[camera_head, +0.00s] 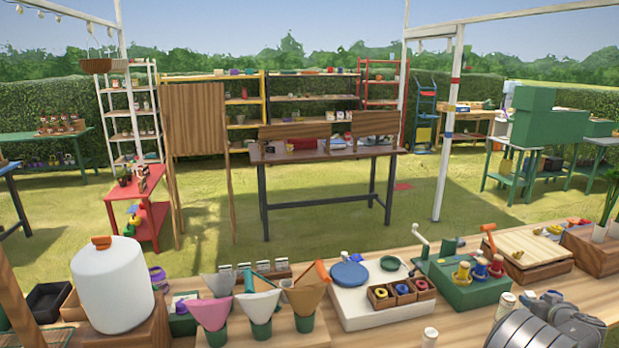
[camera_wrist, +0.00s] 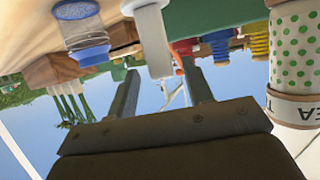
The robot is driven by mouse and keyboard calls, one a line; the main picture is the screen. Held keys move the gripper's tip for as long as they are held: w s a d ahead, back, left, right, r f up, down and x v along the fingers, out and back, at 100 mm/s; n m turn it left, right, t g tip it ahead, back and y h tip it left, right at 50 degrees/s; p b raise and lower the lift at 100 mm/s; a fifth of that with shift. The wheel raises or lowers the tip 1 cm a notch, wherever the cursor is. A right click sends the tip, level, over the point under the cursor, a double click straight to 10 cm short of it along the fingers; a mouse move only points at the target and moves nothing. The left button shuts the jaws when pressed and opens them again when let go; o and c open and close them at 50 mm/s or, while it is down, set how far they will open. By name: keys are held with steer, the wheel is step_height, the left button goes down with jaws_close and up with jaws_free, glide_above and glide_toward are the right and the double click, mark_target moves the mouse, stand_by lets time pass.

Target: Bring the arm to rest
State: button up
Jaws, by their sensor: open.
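In the head view my grey arm (camera_head: 540,328) is at the bottom right, over the wooden bench (camera_head: 460,330). My fingers cannot be made out in that view.
A green dotted cylinder (camera_wrist: 295,50) and a clear, blue-rimmed container (camera_wrist: 84,32) flank my gripper. On the bench stand a green-based device (camera_head: 478,290), a white board (camera_head: 350,305), paper cones (camera_head: 258,305) and a white canister (camera_head: 112,285).

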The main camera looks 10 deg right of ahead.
steer(key=v, duration=1)
steer(key=x, duration=1.2)
steer(key=s+a+r, duration=0.1)
steer(key=s+r, duration=1)
steer(key=r, duration=0.6)
steer(key=w+a+r, duration=0.4)
steer(key=w+a, duration=0.8)
steer(key=a, duration=0.4)
steer(key=w+a, duration=0.3)
steer(key=a, duration=1.4)
steer(key=shift+a+f, duration=0.2)
steer(key=shift+f, duration=0.2)
steer(key=shift+w+d, duration=0.1)
steer(key=shift+w, duration=0.05)
